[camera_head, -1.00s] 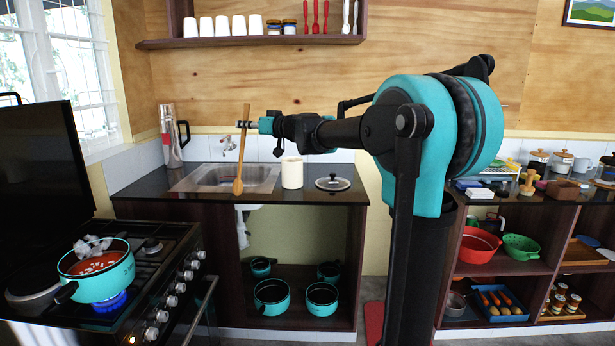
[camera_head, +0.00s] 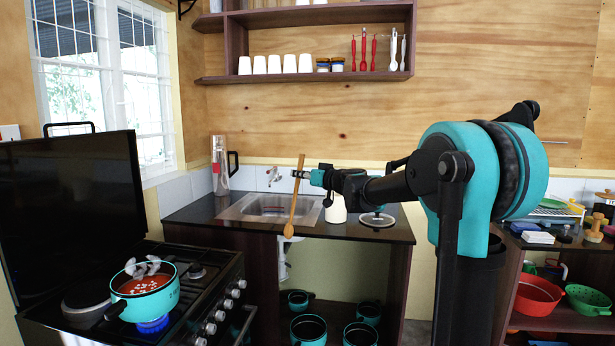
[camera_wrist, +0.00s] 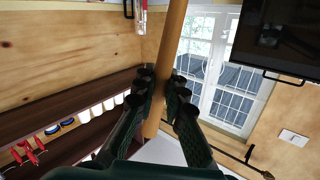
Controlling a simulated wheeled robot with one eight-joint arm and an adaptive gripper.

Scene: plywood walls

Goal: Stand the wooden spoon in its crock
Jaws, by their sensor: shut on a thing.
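The wooden spoon (camera_head: 294,200) hangs near upright in my gripper (camera_head: 300,175), bowl end down and tilted slightly. It is in front of the sink and above the counter's front edge. In the wrist view the spoon's handle (camera_wrist: 171,50) runs between the two dark fingers of my gripper (camera_wrist: 165,95), which are shut on it. The white crock (camera_head: 336,211) stands on the dark counter, to the right of the spoon and partly hidden behind my gripper and wrist. Its opening is hidden.
The sink (camera_head: 265,207) lies left of the crock, and a lid (camera_head: 376,218) lies to its right. A steel flask (camera_head: 219,165) stands at the back left. A teal pot (camera_head: 150,290) sits over a blue flame on the stove. A shelf (camera_head: 310,77) hangs above.

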